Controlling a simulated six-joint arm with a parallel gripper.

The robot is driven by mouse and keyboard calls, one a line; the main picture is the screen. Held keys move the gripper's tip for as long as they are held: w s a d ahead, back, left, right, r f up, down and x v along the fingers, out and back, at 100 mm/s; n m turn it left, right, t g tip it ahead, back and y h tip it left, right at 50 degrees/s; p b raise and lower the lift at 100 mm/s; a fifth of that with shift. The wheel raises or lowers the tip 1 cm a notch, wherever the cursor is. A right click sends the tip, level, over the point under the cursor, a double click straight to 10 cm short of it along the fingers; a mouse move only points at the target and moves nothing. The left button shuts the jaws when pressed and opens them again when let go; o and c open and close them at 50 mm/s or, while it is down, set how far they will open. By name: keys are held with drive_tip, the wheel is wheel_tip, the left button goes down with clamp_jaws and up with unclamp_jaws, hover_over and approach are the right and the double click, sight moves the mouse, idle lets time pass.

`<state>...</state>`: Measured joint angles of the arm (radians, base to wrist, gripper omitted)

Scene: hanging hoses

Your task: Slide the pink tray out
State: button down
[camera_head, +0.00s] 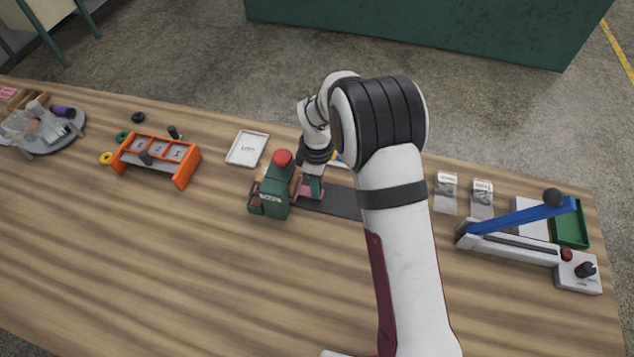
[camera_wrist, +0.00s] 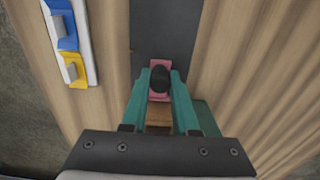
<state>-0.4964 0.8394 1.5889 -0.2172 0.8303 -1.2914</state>
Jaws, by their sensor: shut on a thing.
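The pink tray (camera_wrist: 159,64) shows in the wrist view with a round black knob (camera_wrist: 160,79) on it. My gripper (camera_wrist: 161,75) has its two teal fingers on either side of the knob, shut on it. In the head view a little of the pink tray (camera_head: 303,193) shows beside my gripper (camera_head: 312,187), at the right side of a green device (camera_head: 273,191) with a red round top. My gripper and wrist hide part of the tray, so I cannot tell how far it is out.
A dark strip (camera_head: 340,203) runs right from the green device. A white tray (camera_head: 247,149) and an orange rack (camera_head: 157,157) stand to the left. A blue-levered device (camera_head: 520,219) and a green bin (camera_head: 570,226) are at the right. The front table is clear.

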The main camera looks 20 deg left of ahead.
drive_tip(key=d, duration=1.2)
drive_tip(key=shift+d, duration=0.3)
drive_tip(key=c, duration=0.7)
unclamp_jaws()
drive_tip(key=shift+a, duration=0.1)
wheel_tip(320, 180, up, 16)
drive_tip(key=shift+f, duration=0.1)
